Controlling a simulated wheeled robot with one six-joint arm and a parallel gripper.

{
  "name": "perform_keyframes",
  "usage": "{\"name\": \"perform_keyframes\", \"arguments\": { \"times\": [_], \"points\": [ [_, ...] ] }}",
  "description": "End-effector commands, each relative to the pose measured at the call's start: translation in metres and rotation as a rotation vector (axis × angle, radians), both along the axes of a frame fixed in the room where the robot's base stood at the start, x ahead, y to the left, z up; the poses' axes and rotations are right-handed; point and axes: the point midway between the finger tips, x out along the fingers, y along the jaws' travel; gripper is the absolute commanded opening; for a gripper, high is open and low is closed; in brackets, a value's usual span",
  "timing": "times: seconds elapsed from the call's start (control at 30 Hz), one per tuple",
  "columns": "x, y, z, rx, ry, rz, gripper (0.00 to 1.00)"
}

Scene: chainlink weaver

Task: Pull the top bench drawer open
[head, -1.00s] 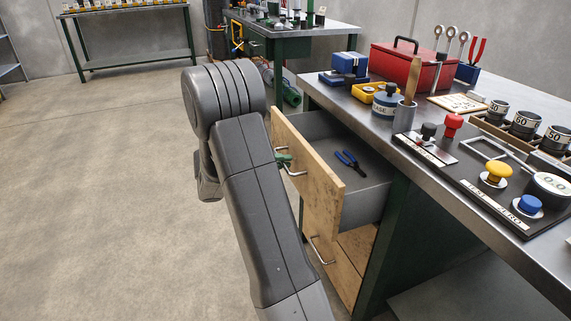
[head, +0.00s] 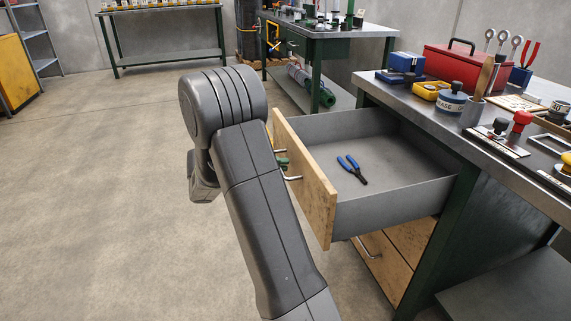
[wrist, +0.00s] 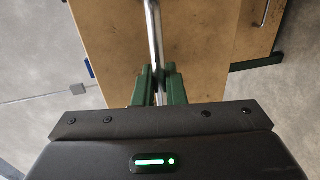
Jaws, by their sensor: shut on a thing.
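The top bench drawer (head: 305,185) has a wooden front and grey metal sides, and it stands far out from the bench. A pair of blue-handled pliers (head: 352,169) lies on its floor. Its metal bar handle (wrist: 154,35) runs between the green fingers of my gripper (wrist: 159,88) in the wrist view. The fingers are shut on the handle. In the head view my arm covers most of the gripper, and only a bit of green finger shows by the handle.
A lower wooden drawer (head: 375,265) with its own handle sits below, closed. The bench top (head: 480,125) holds a red toolbox (head: 465,70), a yellow tray (head: 430,91) and several tools. Open concrete floor (head: 110,180) lies to the left.

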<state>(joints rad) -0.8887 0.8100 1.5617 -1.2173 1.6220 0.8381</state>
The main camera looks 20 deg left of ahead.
Motion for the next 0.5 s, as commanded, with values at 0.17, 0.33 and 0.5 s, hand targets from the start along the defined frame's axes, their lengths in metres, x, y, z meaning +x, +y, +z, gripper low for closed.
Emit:
{"name": "perform_keyframes", "arguments": {
  "times": [0.17, 0.33, 0.5],
  "points": [
    [-0.0021, 0.0031, -0.0006, 0.0, 0.001, 0.0, 0.0],
    [-0.0022, 0.003, -0.0006, 0.001, 0.001, -0.001, 0.0],
    [-0.0021, 0.0029, -0.0005, 0.001, 0.001, -0.001, 0.2]
  ]
}}
